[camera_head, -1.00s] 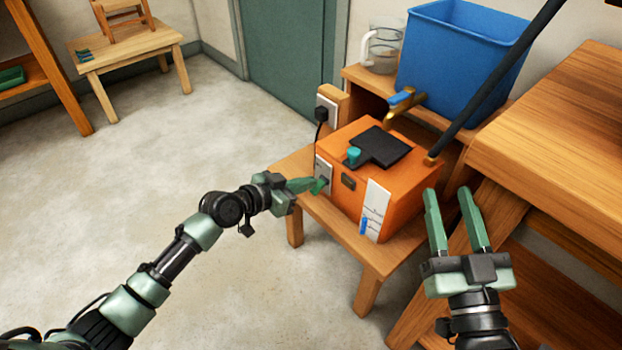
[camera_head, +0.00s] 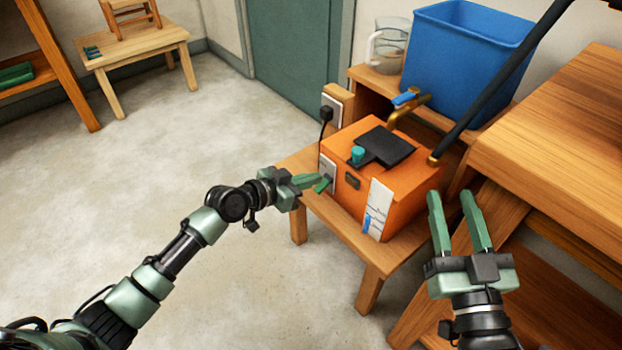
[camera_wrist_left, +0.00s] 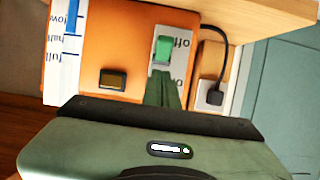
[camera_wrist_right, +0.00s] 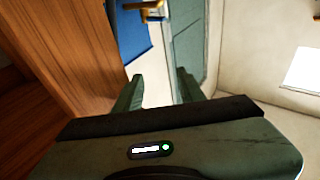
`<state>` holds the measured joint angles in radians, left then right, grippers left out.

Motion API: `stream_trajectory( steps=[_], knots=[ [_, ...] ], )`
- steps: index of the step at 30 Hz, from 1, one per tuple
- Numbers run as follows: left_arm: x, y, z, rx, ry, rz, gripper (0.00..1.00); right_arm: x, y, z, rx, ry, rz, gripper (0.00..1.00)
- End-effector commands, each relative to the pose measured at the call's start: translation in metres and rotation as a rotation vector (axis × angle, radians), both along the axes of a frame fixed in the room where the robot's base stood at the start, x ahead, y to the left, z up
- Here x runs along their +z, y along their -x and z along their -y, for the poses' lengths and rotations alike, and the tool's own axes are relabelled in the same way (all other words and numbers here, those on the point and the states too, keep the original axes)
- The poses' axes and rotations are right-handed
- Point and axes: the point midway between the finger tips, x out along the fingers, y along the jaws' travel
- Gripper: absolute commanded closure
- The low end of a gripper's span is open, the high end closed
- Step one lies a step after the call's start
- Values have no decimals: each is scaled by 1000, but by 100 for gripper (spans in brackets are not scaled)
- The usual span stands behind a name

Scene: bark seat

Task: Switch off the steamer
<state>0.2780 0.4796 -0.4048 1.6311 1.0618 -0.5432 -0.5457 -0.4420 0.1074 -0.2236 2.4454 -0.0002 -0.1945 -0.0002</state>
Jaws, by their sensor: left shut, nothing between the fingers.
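The steamer is an orange box (camera_head: 400,213) on a low wooden stool, with a black plate and a teal knob on top. Its left side carries a grey switch plate (camera_head: 328,172), which also shows in the left wrist view. There a green rocker (camera_wrist_left: 164,48) sits on the plate, with "off" lettering by its upper end and "on" by its lower end. I cannot tell which way it is tipped. My left gripper (camera_head: 318,179) is shut and empty, its tips at the rocker; contact is unclear. My right gripper (camera_head: 452,193) is open and empty, right of the steamer.
A blue tub (camera_head: 460,55), a glass jug (camera_head: 388,45) and a brass tap (camera_head: 408,105) are behind. A dark pole slants over the steamer's right corner. A wooden bench (camera_head: 560,130) stands right.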

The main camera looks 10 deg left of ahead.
Motion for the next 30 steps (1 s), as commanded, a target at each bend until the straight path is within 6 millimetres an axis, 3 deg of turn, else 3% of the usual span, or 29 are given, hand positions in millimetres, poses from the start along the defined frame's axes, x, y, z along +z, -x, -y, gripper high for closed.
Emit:
stream_trajectory(
  steps=[21, 30],
  knots=[
    [9, 0, 0, 0, 0, 0, 100, -35, -2, 3, -7, 44, -176, 58],
    [9, 0, 0, 0, 0, 0, 100, -36, -2, 3, -7, 46, -183, 58]
  ],
)
